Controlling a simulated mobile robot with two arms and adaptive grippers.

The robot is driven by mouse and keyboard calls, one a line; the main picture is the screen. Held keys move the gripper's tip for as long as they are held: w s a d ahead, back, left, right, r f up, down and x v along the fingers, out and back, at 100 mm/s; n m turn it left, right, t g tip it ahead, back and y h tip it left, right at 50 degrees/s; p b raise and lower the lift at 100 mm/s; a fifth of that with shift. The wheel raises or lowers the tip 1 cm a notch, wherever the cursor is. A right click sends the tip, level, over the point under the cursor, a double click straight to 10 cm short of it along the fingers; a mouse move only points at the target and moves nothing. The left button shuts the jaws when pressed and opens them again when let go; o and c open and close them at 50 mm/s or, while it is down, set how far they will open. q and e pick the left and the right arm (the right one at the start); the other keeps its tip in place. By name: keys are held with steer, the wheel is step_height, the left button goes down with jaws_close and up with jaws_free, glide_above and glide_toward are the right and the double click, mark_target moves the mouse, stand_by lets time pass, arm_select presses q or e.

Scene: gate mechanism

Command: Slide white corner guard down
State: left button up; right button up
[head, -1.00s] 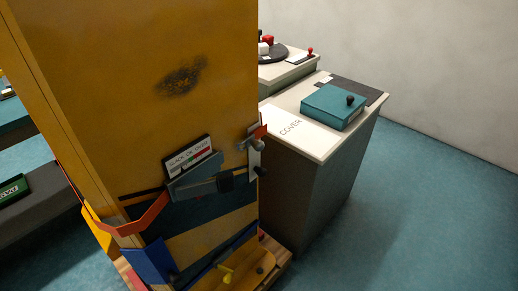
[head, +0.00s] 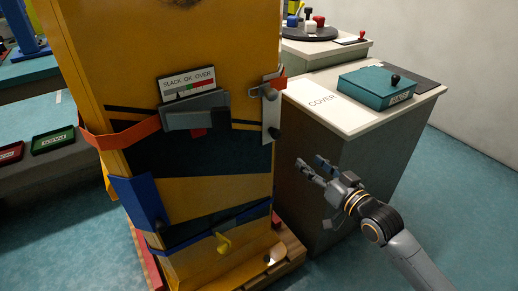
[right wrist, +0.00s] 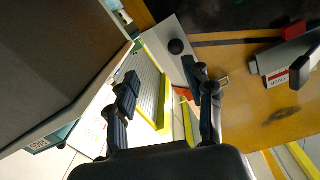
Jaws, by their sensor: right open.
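The white corner guard (head: 268,112) is a narrow pale plate upright on the right front corner of the tall yellow crate (head: 226,60), with a black knob (head: 275,133) low on it. Its top is close to the orange strap, partly covered by a small metal part. My right gripper (head: 310,165) is open and empty, to the right of and below the guard, apart from it. In the right wrist view, the guard (right wrist: 163,62) and its knob (right wrist: 176,46) appear beyond the open fingers (right wrist: 163,85). My left gripper is out of view.
The orange strap (head: 125,135) meets a grey tensioner (head: 195,118) under a SLACK/OK/OVER gauge (head: 188,84). A blue corner piece (head: 140,203) and yellow lever (head: 223,244) sit lower. A cabinet (head: 335,150) with a teal box (head: 376,88) stands close right; floor beyond is open.

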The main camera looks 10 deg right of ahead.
mark_target(279, 136)
steer(key=shift+n+y, duration=0.3)
steer(key=shift+y, duration=0.2)
steer(key=x, duration=0.4)
steer(key=a+r+b+x, duration=0.1)
steer(key=x, duration=0.4)
steer(key=r+x, duration=0.1)
steer(key=x, duration=0.3)
steer(key=shift+s+a, duration=0.1)
steer(key=shift+a, duration=0.15)
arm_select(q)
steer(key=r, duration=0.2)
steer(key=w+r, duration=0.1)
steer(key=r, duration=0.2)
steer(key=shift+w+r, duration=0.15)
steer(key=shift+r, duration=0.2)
arm_select(e)
steer(key=shift+w+a, duration=0.15)
steer(key=shift+w, duration=0.25)
jaws_close()
